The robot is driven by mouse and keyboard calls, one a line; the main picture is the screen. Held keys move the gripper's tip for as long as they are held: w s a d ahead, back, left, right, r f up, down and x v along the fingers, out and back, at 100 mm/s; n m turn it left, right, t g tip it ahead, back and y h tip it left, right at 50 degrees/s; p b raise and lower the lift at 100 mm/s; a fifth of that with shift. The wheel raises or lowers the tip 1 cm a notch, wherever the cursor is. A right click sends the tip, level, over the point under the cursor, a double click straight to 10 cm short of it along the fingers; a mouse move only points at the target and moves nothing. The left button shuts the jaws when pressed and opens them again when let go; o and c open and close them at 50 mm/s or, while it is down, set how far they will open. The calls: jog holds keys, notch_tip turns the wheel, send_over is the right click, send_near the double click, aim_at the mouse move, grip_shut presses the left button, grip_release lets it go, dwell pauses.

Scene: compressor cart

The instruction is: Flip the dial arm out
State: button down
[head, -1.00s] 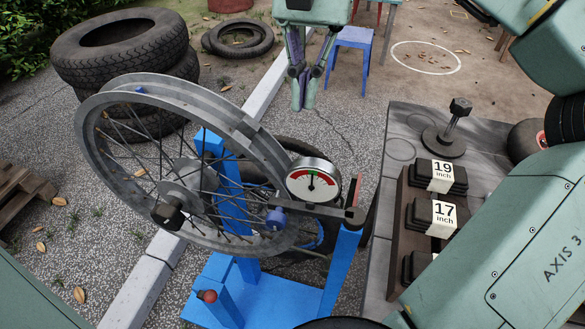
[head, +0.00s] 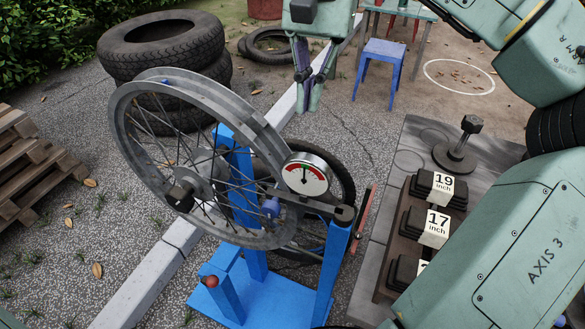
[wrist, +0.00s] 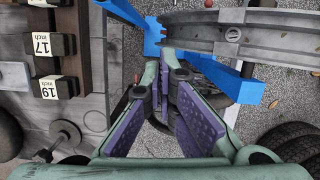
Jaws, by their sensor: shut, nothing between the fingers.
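The dial gauge (head: 306,174) has a round white face with red and green marks. It sits beside the rim of a spoked wheel (head: 240,108), at a dark flat arm (head: 322,207) on top of a blue stand post (head: 334,262). A blue knob (head: 271,207) is at the arm's left part. My gripper (head: 308,106) is shut and empty, pointing down, beyond and above the gauge in the head view, apart from it. In the wrist view, my gripper's purple-padded fingers (wrist: 172,108) fill the middle. The gauge cannot be made out there; the fingers may hide it.
A grey bench (head: 418,140) at right carries a bolt-like post on a round base (head: 457,152) and dark blocks labelled 19 and 17 inch (head: 431,225). Stacked tyres (head: 165,52) stand behind the wheel, pallets (head: 30,170) at left, a blue stool (head: 384,68) farther back.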

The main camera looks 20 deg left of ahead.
aim_at(289, 174)
jog(key=shift+f, duration=0.15)
jog(key=s+f, duration=0.2)
jog(key=f, duration=0.1)
jog(key=s+f, duration=0.2)
jog(key=f, duration=0.1)
jog(key=s+f, duration=0.2)
jog(key=f, duration=0.1)
jog(key=shift+s+d+f, duration=0.1)
jog(key=shift+s+f, duration=0.15)
jog(key=shift+s+f, duration=0.15)
jog(key=shift+s, duration=0.15)
jog(key=shift+s+a+b, duration=0.2)
jog(key=shift+s+b, duration=0.1)
jog(key=shift+b, duration=0.1)
jog(key=shift+r, duration=0.25)
